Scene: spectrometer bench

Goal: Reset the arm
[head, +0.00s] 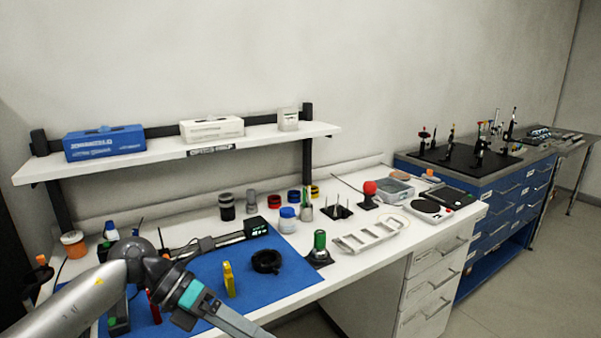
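My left arm (70,305) comes in from the lower left, with a grey link, a rounded joint and a teal band. It reaches over the front left of the bench. My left gripper (235,322) is at its end, near the bench's front edge and the bottom of the picture. Its fingertips are not clear, so I cannot tell if it is open or shut. I see nothing clearly held in it. My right gripper is not in view.
A blue mat (290,283) holds a yellow bottle (229,280) and a black ring-shaped mount (266,262) near my arm. A green-topped item (319,243) stands by the mat's right edge. A white shelf (262,140) overhangs the back. Floor is free at lower right.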

